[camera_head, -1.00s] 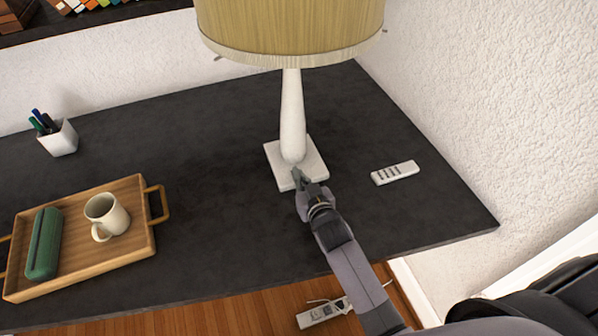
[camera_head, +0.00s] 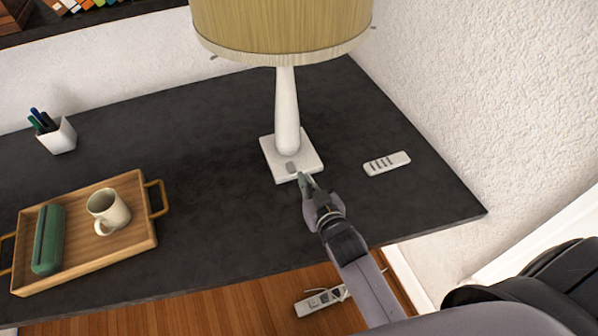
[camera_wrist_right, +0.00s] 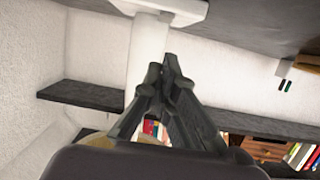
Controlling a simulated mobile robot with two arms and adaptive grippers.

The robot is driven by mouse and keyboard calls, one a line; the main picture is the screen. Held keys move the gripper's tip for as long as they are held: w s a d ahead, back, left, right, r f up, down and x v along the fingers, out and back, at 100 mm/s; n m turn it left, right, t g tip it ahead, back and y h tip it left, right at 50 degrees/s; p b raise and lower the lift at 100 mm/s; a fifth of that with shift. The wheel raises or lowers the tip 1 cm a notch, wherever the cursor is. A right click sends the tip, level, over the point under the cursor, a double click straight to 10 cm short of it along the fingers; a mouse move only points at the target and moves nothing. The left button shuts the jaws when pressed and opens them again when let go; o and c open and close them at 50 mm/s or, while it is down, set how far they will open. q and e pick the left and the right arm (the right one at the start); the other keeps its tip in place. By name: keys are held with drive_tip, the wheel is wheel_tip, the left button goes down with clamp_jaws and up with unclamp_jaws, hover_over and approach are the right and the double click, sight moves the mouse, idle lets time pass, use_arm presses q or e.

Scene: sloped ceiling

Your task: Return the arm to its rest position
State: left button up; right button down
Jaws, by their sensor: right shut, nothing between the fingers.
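My right gripper (camera_head: 306,183) is shut and empty. In the head view its tips are just in front of the near right edge of the lamp's white square base (camera_head: 308,160). A small grey switch (camera_head: 291,166) shows on that base. The lamp has a white stem (camera_head: 287,110) and a yellowish shade (camera_head: 280,28). In the right wrist view the shut fingers (camera_wrist_right: 166,72) show before the white stem (camera_wrist_right: 148,48), which appears upside down. I cannot tell the exact gap to the base. My left gripper is not in view.
The lamp stands on a dark desk (camera_head: 220,215). A white remote (camera_head: 387,163) lies right of it. A wooden tray (camera_head: 125,257) with a mug (camera_head: 107,212) and green case (camera_head: 47,240) is at left, a pen cup (camera_head: 58,136) behind. A power strip (camera_head: 321,301) lies on the floor.

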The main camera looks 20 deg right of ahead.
drive_tip(key=s+f+g, duration=0.1)
drive_tip(key=s+g, duration=0.1)
drive_tip(key=s, duration=0.2)
drive_tip(key=s+d+f+g, duration=0.1)
drive_tip(key=s+g, duration=0.1)
drive_tip(key=s, duration=0.2)
drive_tip(key=s+d+f+g, duration=0.1)
drive_tip(key=s, duration=0.3)
drive_tip(key=shift+d+g, duration=0.1)
drive_tip(key=shift+g, duration=0.3)
drive_tip(key=s+n+g, duration=0.2)
drive_tip(key=s+g, duration=0.3)
drive_tip(key=s, duration=0.7)
wheel_tip(320, 180, down, 28)
drive_tip(key=s+g, duration=0.2)
drive_tip(key=s, duration=0.1)
drive_tip(key=s+d+f+g, duration=0.1)
drive_tip(key=s+d+f, duration=0.2)
drive_tip(key=s+f, duration=1.1)
drive_tip(key=shift+s, duration=0.7)
